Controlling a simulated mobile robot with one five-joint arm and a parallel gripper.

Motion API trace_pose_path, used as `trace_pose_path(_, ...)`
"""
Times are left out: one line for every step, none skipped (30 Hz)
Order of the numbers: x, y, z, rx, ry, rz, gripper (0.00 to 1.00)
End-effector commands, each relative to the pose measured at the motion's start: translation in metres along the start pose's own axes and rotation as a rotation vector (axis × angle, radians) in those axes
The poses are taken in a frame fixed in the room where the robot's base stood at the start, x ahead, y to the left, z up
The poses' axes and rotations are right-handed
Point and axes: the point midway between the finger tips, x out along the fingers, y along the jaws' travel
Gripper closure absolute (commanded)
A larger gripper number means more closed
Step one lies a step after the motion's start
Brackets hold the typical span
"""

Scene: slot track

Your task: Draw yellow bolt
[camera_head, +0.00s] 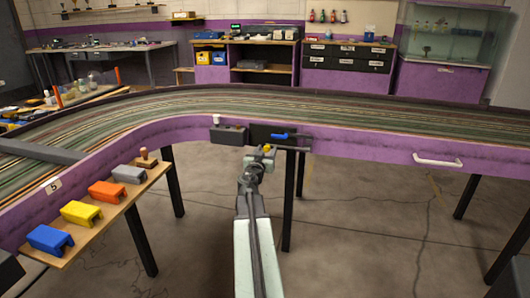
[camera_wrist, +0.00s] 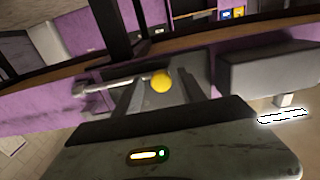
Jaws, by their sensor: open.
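The yellow bolt knob (camera_head: 267,148) shows at the tip of my gripper, just below a dark plate on the purple side of the track. In the wrist view the round yellow knob (camera_wrist: 161,83) sits at the end of a pale metal rod (camera_wrist: 115,83). My gripper (camera_wrist: 160,92) is open, its fingers reaching toward the plate with the knob between them as seen. I cannot tell whether either finger touches it. In the head view my gripper (camera_head: 263,158) hides part of the area below the plate.
A blue handle (camera_head: 280,136) is on the dark plate (camera_head: 262,132), close above the knob. A grey box (camera_head: 229,135) is mounted to its left. A white handle (camera_head: 438,161) is farther right. A shelf of coloured blocks (camera_head: 105,192) juts out at left. Black table legs (camera_head: 289,200) stand below.

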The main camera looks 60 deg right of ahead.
Motion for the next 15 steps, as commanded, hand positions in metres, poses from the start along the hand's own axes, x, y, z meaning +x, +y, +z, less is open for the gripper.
trace_pose_path(0.0009,-0.0002,0.0000,0.000,0.000,-0.001,0.52)
trace_pose_path(0.0005,-0.0002,0.0000,0.000,0.000,-0.001,0.52)
trace_pose_path(0.0000,-0.0003,0.0001,0.000,0.000,-0.001,0.52)
trace_pose_path(-0.0001,-0.0003,0.0001,0.000,0.000,-0.001,0.52)
trace_pose_path(-0.0001,-0.0004,0.0001,0.000,0.000,-0.001,0.52)
trace_pose_path(-0.0002,-0.0004,0.0001,0.000,0.000,-0.001,0.57)
trace_pose_path(-0.0002,-0.0003,0.0001,0.000,0.000,-0.001,0.66)
trace_pose_path(-0.0002,-0.0003,0.0001,0.000,0.000,-0.001,0.74)
trace_pose_path(-0.0002,-0.0002,0.0001,0.000,0.000,-0.001,0.85)
trace_pose_path(-0.0002,-0.0001,0.0001,0.000,0.000,0.000,0.94)
trace_pose_path(-0.0002,-0.0001,0.0001,0.000,0.000,0.000,1.00)
trace_pose_path(-0.0002,0.0001,0.0001,0.000,0.000,0.000,1.00)
trace_pose_path(-0.0002,0.0002,0.0001,0.000,0.000,0.000,1.00)
trace_pose_path(-0.0002,0.0003,0.0001,0.000,0.000,0.000,1.00)
trace_pose_path(-0.0002,0.0004,0.0001,0.000,0.000,0.001,1.00)
